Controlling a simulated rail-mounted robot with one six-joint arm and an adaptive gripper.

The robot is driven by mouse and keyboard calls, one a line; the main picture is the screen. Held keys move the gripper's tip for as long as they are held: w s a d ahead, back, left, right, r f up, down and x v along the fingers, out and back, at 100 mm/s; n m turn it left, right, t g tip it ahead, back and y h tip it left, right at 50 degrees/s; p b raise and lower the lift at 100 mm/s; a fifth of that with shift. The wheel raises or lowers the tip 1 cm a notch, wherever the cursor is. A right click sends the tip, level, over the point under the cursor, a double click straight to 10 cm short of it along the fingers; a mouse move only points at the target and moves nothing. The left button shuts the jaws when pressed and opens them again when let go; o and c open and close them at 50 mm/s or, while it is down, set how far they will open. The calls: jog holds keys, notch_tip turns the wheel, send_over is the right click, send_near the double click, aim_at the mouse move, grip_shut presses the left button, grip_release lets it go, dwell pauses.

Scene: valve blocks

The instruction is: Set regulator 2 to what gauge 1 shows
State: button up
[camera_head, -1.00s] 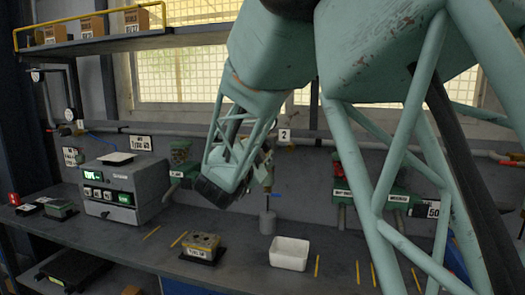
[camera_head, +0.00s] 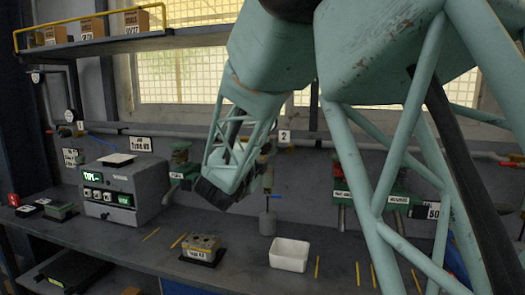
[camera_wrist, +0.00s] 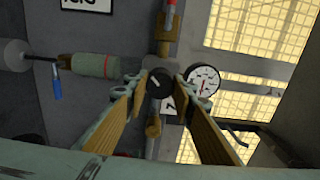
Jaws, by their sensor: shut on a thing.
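In the wrist view my gripper (camera_wrist: 160,78) is shut on a dark round knob (camera_wrist: 159,84) with a light pointer mark, its fingertips on either side. A round white gauge with a dial (camera_wrist: 204,80) is just right of the fingertips; its reading is too small to tell. A plate with a partly hidden digit shows behind the knob. In the head view a "2" plate (camera_head: 284,136) is on the wall right of my wrist, and my arm hides most of the regulator there. Small round gauges (camera_head: 70,115) are on the pipes at the far left; I cannot read them.
A pipe with a pale green cylinder (camera_wrist: 92,65) and blue lever (camera_wrist: 57,84) lies left of my gripper. On the bench are a grey instrument box (camera_head: 125,190), a valve block (camera_head: 202,247) and a white tray (camera_head: 289,254). A shelf with boxes (camera_head: 137,20) is above.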

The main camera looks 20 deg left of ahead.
dwell(0.3)
jog(key=o, duration=0.8)
jog(key=shift+o, duration=0.2)
jog(key=s, duration=1.2)
jog(key=shift+d, duration=0.35)
jog(key=shift+w, duration=0.1)
